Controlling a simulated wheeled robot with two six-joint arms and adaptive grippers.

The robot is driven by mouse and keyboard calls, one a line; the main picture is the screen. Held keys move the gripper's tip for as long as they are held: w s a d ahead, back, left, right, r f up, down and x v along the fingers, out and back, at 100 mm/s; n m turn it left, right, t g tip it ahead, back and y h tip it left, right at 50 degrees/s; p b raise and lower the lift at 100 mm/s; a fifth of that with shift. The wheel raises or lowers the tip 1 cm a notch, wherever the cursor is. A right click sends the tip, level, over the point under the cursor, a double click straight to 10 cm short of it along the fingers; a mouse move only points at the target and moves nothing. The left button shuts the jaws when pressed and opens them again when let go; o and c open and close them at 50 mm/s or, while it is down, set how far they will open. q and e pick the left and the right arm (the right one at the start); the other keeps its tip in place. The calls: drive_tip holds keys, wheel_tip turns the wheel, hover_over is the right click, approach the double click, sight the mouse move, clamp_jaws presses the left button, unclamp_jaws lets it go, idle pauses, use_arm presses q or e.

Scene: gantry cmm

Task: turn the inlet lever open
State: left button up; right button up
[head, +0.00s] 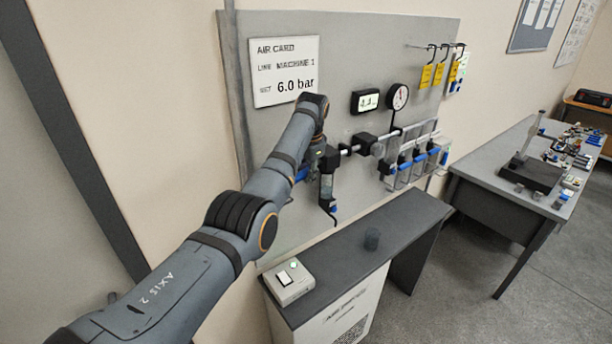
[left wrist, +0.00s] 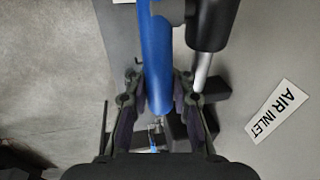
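The blue inlet lever (left wrist: 156,45) runs down the middle of the left wrist view, and its rounded end lies between the fingers of my left gripper (left wrist: 160,92). The fingers stand apart on both sides of the lever, with narrow gaps that seem to remain. A label reading AIR INLET (left wrist: 278,110) is on the panel to the right. In the head view a small piece of blue (head: 302,173), probably the lever, shows beside my left arm at the pipe line. My arm largely covers that spot. My right gripper is not in view.
The grey panel (head: 350,40) carries a gauge (head: 398,96), a small display (head: 365,101) and several clear bowls. A cluttered table (head: 480,165) stands at right.

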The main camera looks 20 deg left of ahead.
use_arm(q)
drive_tip(key=o, duration=0.5)
drive_tip(key=shift+w+d+r, duration=0.1)
drive_tip(key=shift+w+r, duration=0.05)
drive_tip(key=shift+w, duration=0.05)
drive_tip(key=shift+o, duration=0.2)
drive_tip(key=shift+s, duration=0.1)
drive_tip(key=v, duration=0.7)
drive_tip(key=shift+r, duration=0.4)
drive_tip(key=shift+d, duration=0.1)
